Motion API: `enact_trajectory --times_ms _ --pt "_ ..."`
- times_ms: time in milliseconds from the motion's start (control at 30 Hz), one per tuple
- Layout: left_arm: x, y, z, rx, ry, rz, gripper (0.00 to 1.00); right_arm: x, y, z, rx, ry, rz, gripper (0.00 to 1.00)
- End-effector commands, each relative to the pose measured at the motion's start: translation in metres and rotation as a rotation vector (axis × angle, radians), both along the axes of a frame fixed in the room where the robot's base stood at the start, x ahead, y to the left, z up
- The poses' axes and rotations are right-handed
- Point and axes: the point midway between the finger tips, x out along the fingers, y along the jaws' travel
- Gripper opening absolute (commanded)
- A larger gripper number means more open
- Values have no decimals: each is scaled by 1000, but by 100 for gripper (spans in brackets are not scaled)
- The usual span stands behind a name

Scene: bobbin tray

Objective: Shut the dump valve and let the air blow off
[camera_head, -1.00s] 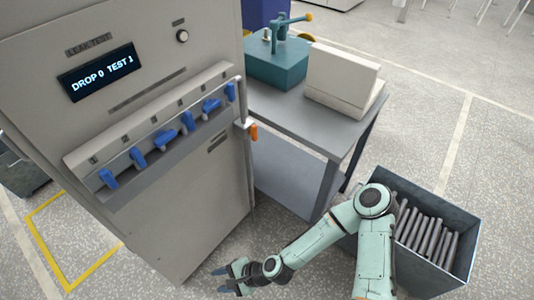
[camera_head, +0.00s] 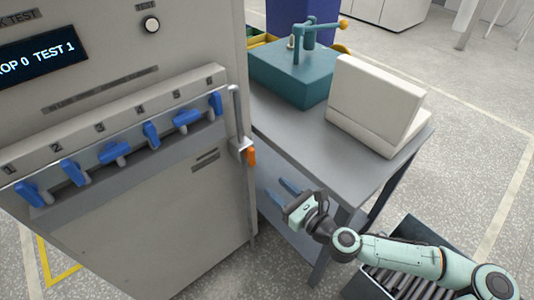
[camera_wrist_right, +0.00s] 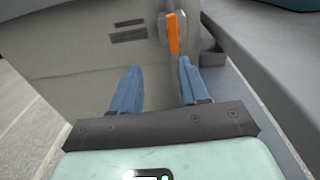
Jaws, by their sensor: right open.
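The orange-handled valve (camera_head: 251,156), which I take as the dump valve, sits low on a pipe at the right edge of the grey test cabinet (camera_head: 150,220). Its handle points down in the head view. In the right wrist view the orange handle (camera_wrist_right: 173,35) hangs just beyond the fingertips, nearer the right finger. My right gripper (camera_head: 281,191) is open and empty, below and to the right of the handle, apart from it. It also shows in the wrist view (camera_wrist_right: 158,68). My left gripper is out of view.
A row of blue valve handles (camera_head: 115,152) lines the cabinet front under a display (camera_head: 40,55) ending "TEST 1". A grey table (camera_head: 300,135) holding a teal fixture (camera_head: 290,75) and a white angled block (camera_head: 375,105) stands close right. A bin (camera_head: 410,235) of rods is under my arm.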

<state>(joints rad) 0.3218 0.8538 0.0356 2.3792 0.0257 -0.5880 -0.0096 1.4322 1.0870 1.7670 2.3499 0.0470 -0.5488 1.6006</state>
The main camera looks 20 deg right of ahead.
Motion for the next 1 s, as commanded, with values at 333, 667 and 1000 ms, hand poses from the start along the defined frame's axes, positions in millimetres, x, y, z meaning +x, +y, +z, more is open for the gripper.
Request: enact_trajectory --times_ms 333,667,1000 --pt "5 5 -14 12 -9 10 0 16 -8 11 46 -20 -31 45" --pt "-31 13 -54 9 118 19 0 80 16 11 45 -23 -32 45" --pt "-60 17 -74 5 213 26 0 122 31 12 45 -21 -31 45"
